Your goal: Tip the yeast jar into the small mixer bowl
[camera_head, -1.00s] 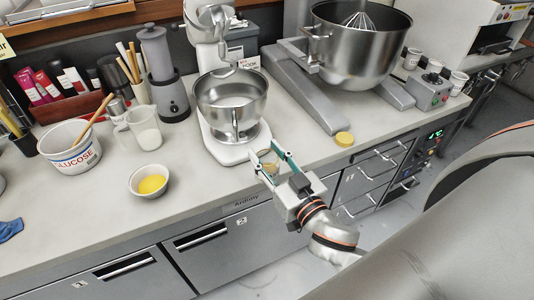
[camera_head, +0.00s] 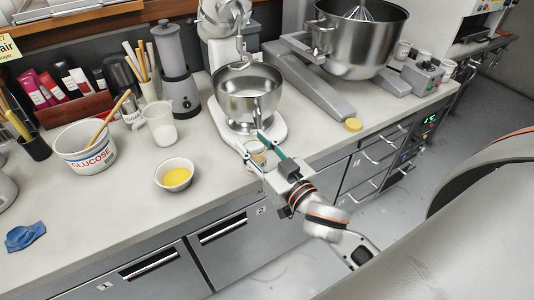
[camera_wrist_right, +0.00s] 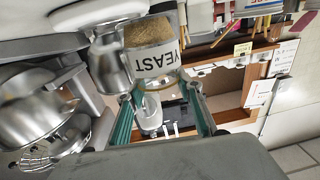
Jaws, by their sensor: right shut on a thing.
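My right gripper (camera_head: 259,149) is shut on the yeast jar (camera_head: 257,155), a small clear jar with tan contents. In the right wrist view, the picture is upside down and the jar (camera_wrist_right: 155,60) shows its YEAST label between the green fingers (camera_wrist_right: 165,103). The jar is at the front of the small mixer's white base, below the level of the bowl rim. The small mixer bowl (camera_head: 247,98) is steel and sits under the mixer head. It also shows in the right wrist view (camera_wrist_right: 110,65). My left gripper is not in view.
A bowl of yellow contents (camera_head: 174,175), a jug of white liquid (camera_head: 160,124) and a glucose tub (camera_head: 86,150) stand to the left. A large mixer bowl (camera_head: 358,42) stands at the right. The front-left counter is mostly clear.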

